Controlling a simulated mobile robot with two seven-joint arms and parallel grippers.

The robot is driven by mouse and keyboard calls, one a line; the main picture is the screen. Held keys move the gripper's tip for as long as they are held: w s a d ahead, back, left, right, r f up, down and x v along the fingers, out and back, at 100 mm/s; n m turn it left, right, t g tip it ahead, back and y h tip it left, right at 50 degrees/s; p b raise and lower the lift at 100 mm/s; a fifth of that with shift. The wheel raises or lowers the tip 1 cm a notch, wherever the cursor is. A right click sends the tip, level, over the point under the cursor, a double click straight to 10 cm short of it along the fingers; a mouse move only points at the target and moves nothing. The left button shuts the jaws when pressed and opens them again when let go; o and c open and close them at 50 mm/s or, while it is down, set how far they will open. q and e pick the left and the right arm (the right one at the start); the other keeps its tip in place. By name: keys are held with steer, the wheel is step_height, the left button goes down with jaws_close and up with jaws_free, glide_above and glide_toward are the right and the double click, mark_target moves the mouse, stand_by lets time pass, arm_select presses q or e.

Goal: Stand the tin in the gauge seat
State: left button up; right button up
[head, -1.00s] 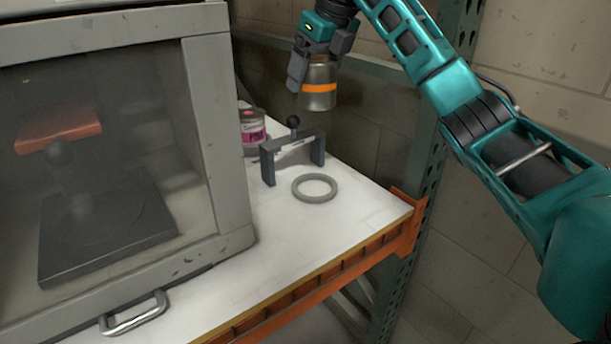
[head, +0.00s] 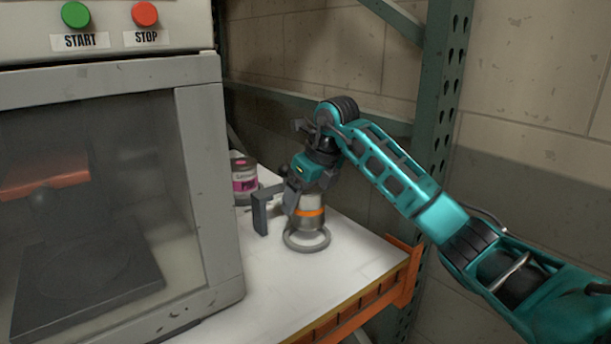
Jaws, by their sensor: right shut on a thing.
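The tin (head: 309,225) is a silver-grey can with an orange band. It is upright at the ring-shaped grey seat (head: 306,248) on the white shelf top. The front of the ring shows below the tin; I cannot tell whether the tin's base rests inside it or hovers just above. My right gripper (head: 304,197) is shut on the upper part of the tin, reaching down from above, and hides part of it. My left gripper is not in view.
A grey bridge-shaped gauge (head: 261,212) stands just left of the ring, partly hidden by my right gripper. A can with a pink label (head: 244,181) stands behind it. A grey cabinet (head: 212,190) with a clear front fills the left. The shelf's orange front edge (head: 358,312) is near; white surface in front is clear.

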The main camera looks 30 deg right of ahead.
mark_target(306, 211)
steer(key=shift+f, duration=2.15)
steer(key=o, duration=1.6)
steer(key=shift+f, duration=0.1)
steer(key=shift+r, duration=0.35)
steer(key=v, duration=1.1)
steer(key=shift+s+r, duration=0.2)
